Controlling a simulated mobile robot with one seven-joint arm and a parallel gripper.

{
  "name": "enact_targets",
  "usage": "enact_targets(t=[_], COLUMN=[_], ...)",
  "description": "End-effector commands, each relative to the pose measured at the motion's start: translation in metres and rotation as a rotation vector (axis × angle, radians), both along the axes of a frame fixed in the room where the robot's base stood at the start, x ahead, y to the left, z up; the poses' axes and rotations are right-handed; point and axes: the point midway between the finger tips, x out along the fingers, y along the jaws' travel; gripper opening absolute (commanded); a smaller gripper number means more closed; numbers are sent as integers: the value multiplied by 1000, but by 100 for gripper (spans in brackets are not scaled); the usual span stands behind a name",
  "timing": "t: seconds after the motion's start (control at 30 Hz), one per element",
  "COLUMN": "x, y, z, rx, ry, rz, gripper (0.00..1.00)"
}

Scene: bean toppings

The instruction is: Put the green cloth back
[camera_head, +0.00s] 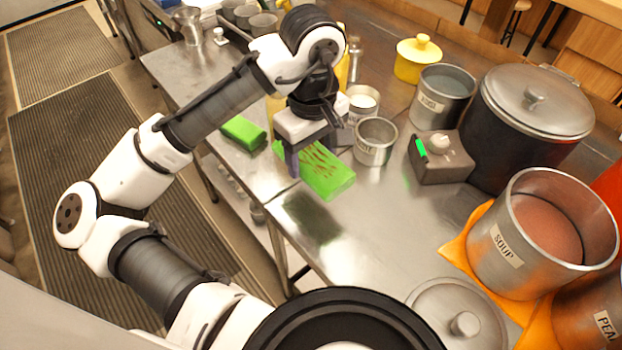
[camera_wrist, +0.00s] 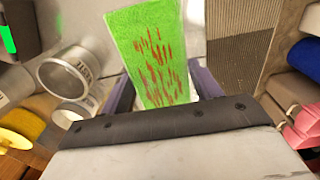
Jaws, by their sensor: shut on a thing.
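A bright green cloth (camera_head: 330,180) with red-brown streaks is between the fingers of my gripper (camera_head: 308,163) over the steel counter. In the wrist view the cloth (camera_wrist: 150,45) stretches out from between the two fingers, and my gripper (camera_wrist: 162,90) is shut on it. A green reflection shows on the counter below the cloth; whether it touches the counter I cannot tell. A second green folded cloth or block (camera_head: 243,132) lies at the counter's left edge, with no streaks visible. My gripper hides part of the streaked cloth in the head view.
A metal can (camera_head: 375,141) stands close right of the held cloth. A grey box with a knob (camera_head: 441,165), a large lidded pot (camera_head: 530,110) and a soup pot (camera_head: 540,235) stand further right. The steel counter (camera_head: 350,230) is clear in front of the cloth.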

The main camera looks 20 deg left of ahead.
Motion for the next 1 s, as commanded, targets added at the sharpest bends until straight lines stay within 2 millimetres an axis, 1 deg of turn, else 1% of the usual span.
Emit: enact_targets(t=[0.03, 0.1, 0.2, 0.37, 0.53, 0.63, 0.87, 1.0], x=[-1, -1, 0, 0, 0, 0, 0, 0], y=[0, 0, 0, 0, 0, 0, 1, 0], z=[-13, -27, -39, -52, -76, -82, -83, -86], rx=[-5, -4, -2, -2, -2, 0, 1, 1], ry=[2, 1, 1, 1, 0, 0, -1, -1], rz=[0, 1, 2, 0, 3, 1, 1, 1], gripper=[45, 45, 45, 45, 45, 45, 45, 45])
